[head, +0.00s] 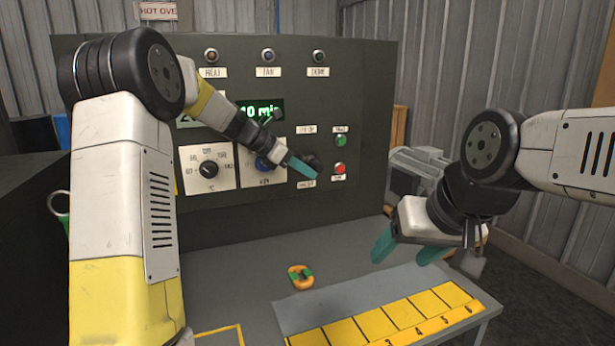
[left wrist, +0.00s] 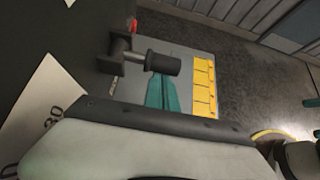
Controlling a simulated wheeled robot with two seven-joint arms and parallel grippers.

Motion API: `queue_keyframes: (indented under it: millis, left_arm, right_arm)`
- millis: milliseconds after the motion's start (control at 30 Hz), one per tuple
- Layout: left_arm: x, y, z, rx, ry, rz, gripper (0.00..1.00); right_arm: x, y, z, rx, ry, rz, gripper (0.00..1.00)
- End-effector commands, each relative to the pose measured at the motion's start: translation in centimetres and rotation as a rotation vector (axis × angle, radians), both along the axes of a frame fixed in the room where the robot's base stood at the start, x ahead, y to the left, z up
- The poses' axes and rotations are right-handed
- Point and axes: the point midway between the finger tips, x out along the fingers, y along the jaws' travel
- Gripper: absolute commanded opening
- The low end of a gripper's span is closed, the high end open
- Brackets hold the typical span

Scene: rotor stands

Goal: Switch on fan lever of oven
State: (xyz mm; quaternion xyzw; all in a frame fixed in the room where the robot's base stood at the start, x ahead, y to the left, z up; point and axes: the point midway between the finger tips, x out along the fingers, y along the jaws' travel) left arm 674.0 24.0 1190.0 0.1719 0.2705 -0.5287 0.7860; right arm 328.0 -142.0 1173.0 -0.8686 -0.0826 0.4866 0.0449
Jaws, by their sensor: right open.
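The oven's control panel (head: 225,75) stands in front of me. A black lever (head: 311,158) sits on it between two small white labels, partly hidden by my left gripper. In the left wrist view the lever (left wrist: 163,63) shows as a dark cylindrical handle on a bracket, just beyond the fingertips. My left gripper (head: 305,168) is at the lever, with its teal fingers (left wrist: 162,93) together and nothing seen between them. I cannot tell whether they touch the handle. My right gripper (head: 408,250) is open and empty above the table, right of the panel.
Two dials (head: 208,169) lie left of the lever; a green button (head: 341,141) and a red button (head: 340,168) lie right of it. An orange-and-green ring (head: 300,277) lies on the grey table (head: 235,270). A numbered yellow strip (head: 405,314) runs along the front.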

Motion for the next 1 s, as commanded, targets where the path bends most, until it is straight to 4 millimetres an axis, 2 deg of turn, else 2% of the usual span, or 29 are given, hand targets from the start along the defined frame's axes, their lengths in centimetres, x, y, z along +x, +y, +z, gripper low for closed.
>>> queue_keyframes:
  millis: [133,500,1000]
  left_arm:
    - [0.1,0.0,0.9,-0.052,0.121,0.0,0.0]
    - [0.1,0.0,2.6,-0.05,0.117,0.0,0.0]
    - [0.3,0.0,3.4,-0.052,0.113,0.002,0.0]
  right_arm:
    - [0.0,0.0,0.0,0.0,0.0,0.0,0.64]
    - [0.0,0.0,0.0,0.0,0.0,0.0,0.64]
    - [0.0,0.0,0.0,0.0,0.0,0.0,0.64]
